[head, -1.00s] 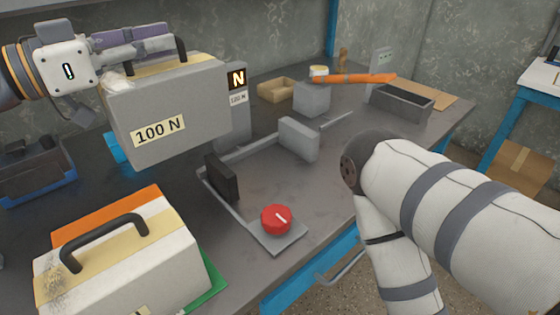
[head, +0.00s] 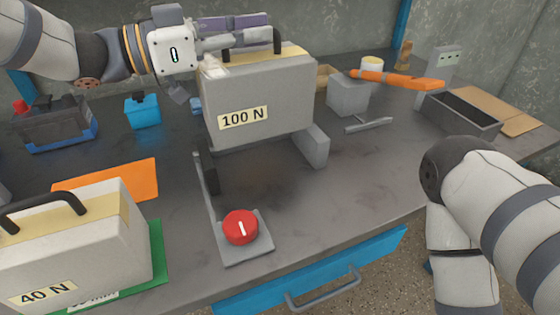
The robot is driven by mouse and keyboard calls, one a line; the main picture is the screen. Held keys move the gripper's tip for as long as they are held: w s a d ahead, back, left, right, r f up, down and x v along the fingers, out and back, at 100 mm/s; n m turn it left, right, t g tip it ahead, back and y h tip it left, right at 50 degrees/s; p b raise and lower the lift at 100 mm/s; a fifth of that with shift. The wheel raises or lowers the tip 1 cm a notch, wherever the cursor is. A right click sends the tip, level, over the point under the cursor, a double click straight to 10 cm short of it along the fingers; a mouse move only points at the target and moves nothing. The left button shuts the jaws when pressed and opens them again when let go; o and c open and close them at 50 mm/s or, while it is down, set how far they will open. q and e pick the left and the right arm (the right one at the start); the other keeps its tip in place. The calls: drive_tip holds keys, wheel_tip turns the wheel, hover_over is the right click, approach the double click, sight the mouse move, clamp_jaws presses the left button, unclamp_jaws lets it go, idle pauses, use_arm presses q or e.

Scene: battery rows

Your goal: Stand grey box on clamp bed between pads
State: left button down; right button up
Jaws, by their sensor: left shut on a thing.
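The grey box (head: 265,110), labelled "100 N" with a cream top and dark handle, hangs upright from my left gripper (head: 215,58). The gripper is shut on it at its top; the exact finger contact is partly hidden. The box appears above the clamp bed (head: 268,182), with a dark shadow patch below it. The dark pad (head: 210,173) is left of and below the box. The grey pad (head: 315,148) is at its lower right, partly covered by it. A red knob (head: 240,226) sits at the clamp's front. My right gripper is out of view.
A "40 N" case (head: 75,245) stands on a green mat (head: 157,255) at the front left, beside an orange sheet (head: 110,180).

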sight(255, 68)
use_arm(q)
drive_tip(key=shift+d+r, duration=0.15)
drive_tip(key=shift+d, duration=0.1)
wheel_tip(255, 68, down, 6)
drive_tip(key=shift+a+r, duration=0.1)
drive_tip(key=shift+r, duration=0.1)
drive_tip(key=shift+f+b, duration=0.45)
drive_tip(key=shift+f, duration=1.7)
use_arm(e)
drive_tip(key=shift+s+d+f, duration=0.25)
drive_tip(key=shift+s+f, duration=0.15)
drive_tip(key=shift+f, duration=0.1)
use_arm(q)
drive_tip(key=shift+f, duration=0.2)
drive_tip(key=c, duration=1.7)
unclamp_jaws()
drive_tip(key=shift+f, duration=0.1)
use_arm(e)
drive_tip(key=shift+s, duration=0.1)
